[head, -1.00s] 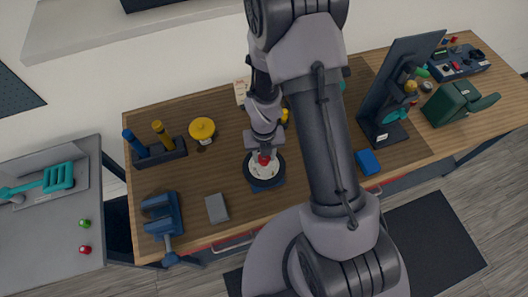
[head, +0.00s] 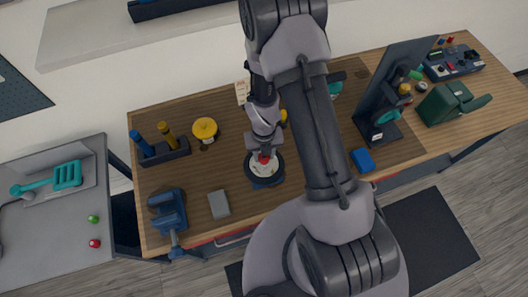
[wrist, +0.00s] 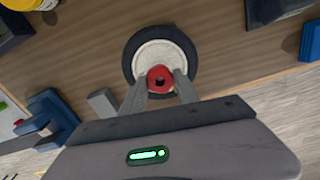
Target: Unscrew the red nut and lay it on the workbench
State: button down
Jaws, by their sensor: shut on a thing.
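The red nut (wrist: 160,79) sits between my gripper's two fingers in the wrist view, over the white centre of a round black-rimmed wheel (wrist: 134,46). My gripper (wrist: 161,84) is shut on the nut. In the head view the red nut (head: 264,158) shows at the tip of my gripper (head: 263,155), above the wheel (head: 277,177). I cannot tell whether the nut is still on a thread. The wooden workbench (head: 235,205) lies under the wheel.
A blue vise (head: 168,210) and a grey block (head: 219,204) stand left of the wheel. A yellow-topped thing (head: 205,129) and a dark holder (head: 163,152) are farther back. A blue box (head: 362,160) lies right of my arm. Bare bench shows between the block and the holder.

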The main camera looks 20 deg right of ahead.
aim_at(264, 158)
jog(key=shift+w+r+n+p, duration=0.15)
jog(key=shift+n+p, duration=0.25)
jog(key=shift+p, duration=2.3)
jog(key=n, duration=0.3)
jog(key=shift+n, duration=0.3)
jog(key=n, duration=0.4)
jog(key=shift+f+n, duration=0.2)
jog(key=shift+n, duration=0.1)
jog(key=c, duration=0.8)
grip_release()
jog(key=shift+c, duration=0.2)
notch_tip(264, 158, up, 12)
jog(key=p, duration=1.2)
